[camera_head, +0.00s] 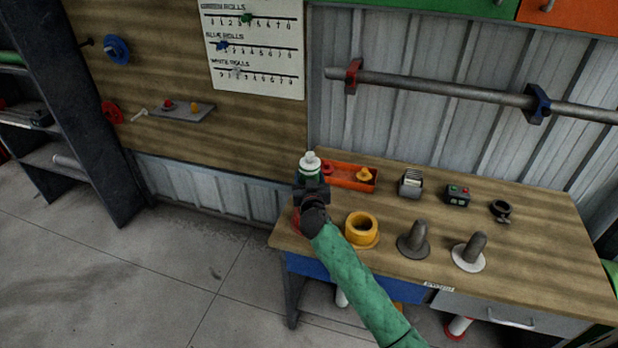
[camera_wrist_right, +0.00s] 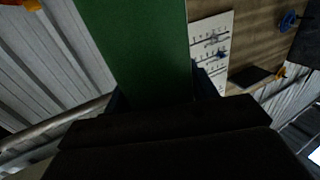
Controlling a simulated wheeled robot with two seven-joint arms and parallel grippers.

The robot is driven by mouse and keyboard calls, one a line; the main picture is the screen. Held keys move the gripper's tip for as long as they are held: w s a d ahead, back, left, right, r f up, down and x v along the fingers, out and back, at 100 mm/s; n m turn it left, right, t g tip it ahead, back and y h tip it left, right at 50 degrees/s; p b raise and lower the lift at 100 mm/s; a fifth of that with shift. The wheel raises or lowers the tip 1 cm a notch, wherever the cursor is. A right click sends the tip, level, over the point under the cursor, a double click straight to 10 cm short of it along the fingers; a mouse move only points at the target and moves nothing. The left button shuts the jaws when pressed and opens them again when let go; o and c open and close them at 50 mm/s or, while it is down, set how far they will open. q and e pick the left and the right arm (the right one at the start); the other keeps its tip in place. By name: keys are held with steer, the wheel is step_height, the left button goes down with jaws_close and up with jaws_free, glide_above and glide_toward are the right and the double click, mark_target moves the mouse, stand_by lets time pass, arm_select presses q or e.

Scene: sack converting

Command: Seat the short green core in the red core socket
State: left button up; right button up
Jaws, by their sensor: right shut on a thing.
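My right gripper (camera_head: 312,190) is above the left end of the bench. In the right wrist view its jaws (camera_wrist_right: 160,98) are shut on the short green core (camera_wrist_right: 143,45), which runs up out of the frame. In the head view the gripper and wrist hide most of the core. A green patch with a white knobbed top (camera_head: 310,163) shows just beyond the jaws; I cannot tell whether it belongs to the core. The red core socket (camera_head: 296,221) is partly visible beside and below my wrist, mostly hidden. My left gripper is not in view.
A yellow ring-shaped socket (camera_head: 361,228) stands right of my wrist, then a grey peg (camera_head: 414,240) and a white-based peg (camera_head: 470,252). An orange tray (camera_head: 345,183) lies behind. A pipe (camera_head: 440,90) crosses the back wall. The bench's right part has free room.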

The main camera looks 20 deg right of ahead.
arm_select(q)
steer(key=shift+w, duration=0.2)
arm_select(e)
steer(key=o, duration=1.3)
steer(key=shift+f, duration=0.1)
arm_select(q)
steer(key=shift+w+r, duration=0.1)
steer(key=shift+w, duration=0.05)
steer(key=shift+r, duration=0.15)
arm_select(e)
steer(key=shift+r, duration=0.2)
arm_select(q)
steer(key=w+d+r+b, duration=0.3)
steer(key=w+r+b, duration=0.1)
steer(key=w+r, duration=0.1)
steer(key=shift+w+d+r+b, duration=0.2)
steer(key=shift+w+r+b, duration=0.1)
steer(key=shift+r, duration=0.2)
arm_select(e)
steer(key=shift+v, duration=6.05)
steer(key=shift+d+f, duration=0.1)
